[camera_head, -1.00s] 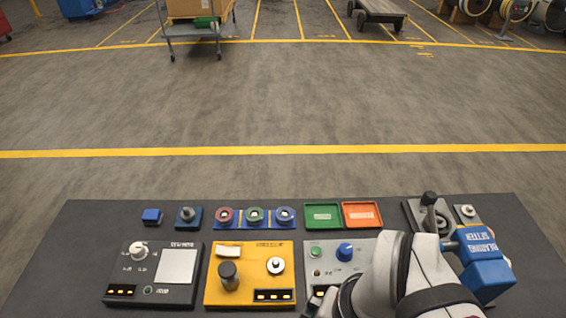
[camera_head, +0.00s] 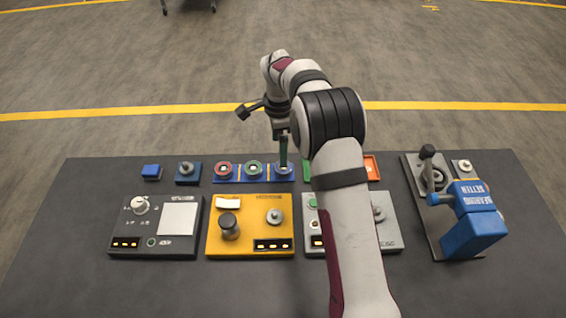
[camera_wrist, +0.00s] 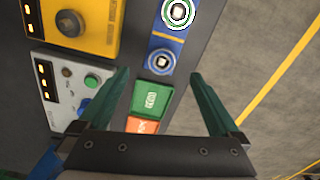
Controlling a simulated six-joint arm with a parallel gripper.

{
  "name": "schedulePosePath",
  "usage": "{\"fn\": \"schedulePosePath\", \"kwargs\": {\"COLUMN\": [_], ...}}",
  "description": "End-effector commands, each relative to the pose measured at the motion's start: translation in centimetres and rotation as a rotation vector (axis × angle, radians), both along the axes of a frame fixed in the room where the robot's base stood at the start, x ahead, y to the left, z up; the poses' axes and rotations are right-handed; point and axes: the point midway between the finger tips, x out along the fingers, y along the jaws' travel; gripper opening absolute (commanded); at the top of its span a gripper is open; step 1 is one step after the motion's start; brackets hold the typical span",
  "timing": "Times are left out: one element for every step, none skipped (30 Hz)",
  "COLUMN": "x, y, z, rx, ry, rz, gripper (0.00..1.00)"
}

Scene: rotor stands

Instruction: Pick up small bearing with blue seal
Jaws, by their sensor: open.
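The small bearing with the blue seal (camera_head: 284,169) sits at the right end of the blue three-place rack (camera_head: 239,180), and is partly behind my gripper in the head view. In the wrist view the blue-sealed bearing (camera_wrist: 160,61) lies on the rack (camera_wrist: 160,40), ahead of the fingertips. My gripper (camera_wrist: 160,74) is open and empty, its two green fingers apart on either side of the bearing's line of sight. In the head view my gripper (camera_head: 283,162) points down over the blue bearing; whether it touches is unclear.
A green-sealed bearing (camera_head: 254,168) and a red-sealed one (camera_head: 223,169) sit to the left on the rack. Green (camera_wrist: 151,100) and orange (camera_wrist: 142,126) trays lie close by. A yellow station (camera_head: 250,244) and a blue bearing setter (camera_head: 473,232) stand on the dark table.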

Motion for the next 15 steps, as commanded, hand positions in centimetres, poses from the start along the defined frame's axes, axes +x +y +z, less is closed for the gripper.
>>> {"fn": "schedulePosePath", "kwargs": {"x": [-0.1,0.0,-0.1,0.0,0.0,0.0,0.1,0.2,0.3,0.5,0.5,0.5,0.5,0.5,0.6], "y": [0.0,0.0,-0.1,0.0,-0.1,-0.1,-0.2,-0.3,-0.5,-0.6,-0.7,-0.6,-0.6,-0.6,-0.6], "z": [-1.2,-1.7,-2.3,-2.7,-2.9,-3.4,-4.0,-4.6,-5.5,-6.1,-6.6,-7.3,-7.7,-8.0,-8.2], "rx": [-0.001,-0.001,-0.001,0.0,0.0,0.001,0.0,0.0,-0.001,0.0,0.0,0.001,0.002,0.002,0.003], "ry": [0.003,0.002,0.003,0.001,0.001,0.001,0.002,0.002,0.003,0.002,0.002,0.0,-0.001,-0.001,-0.003], "rz": [0.001,0.002,0.001,0.001,0.0,0.0,0.0,0.0,0.001,0.001,0.001,0.003,0.003,0.003,0.003], "gripper": [0.99,0.99,0.99,0.99,0.99,0.99,0.99,0.99,0.99,0.99,0.99,0.99,0.99,0.99,0.99]}}
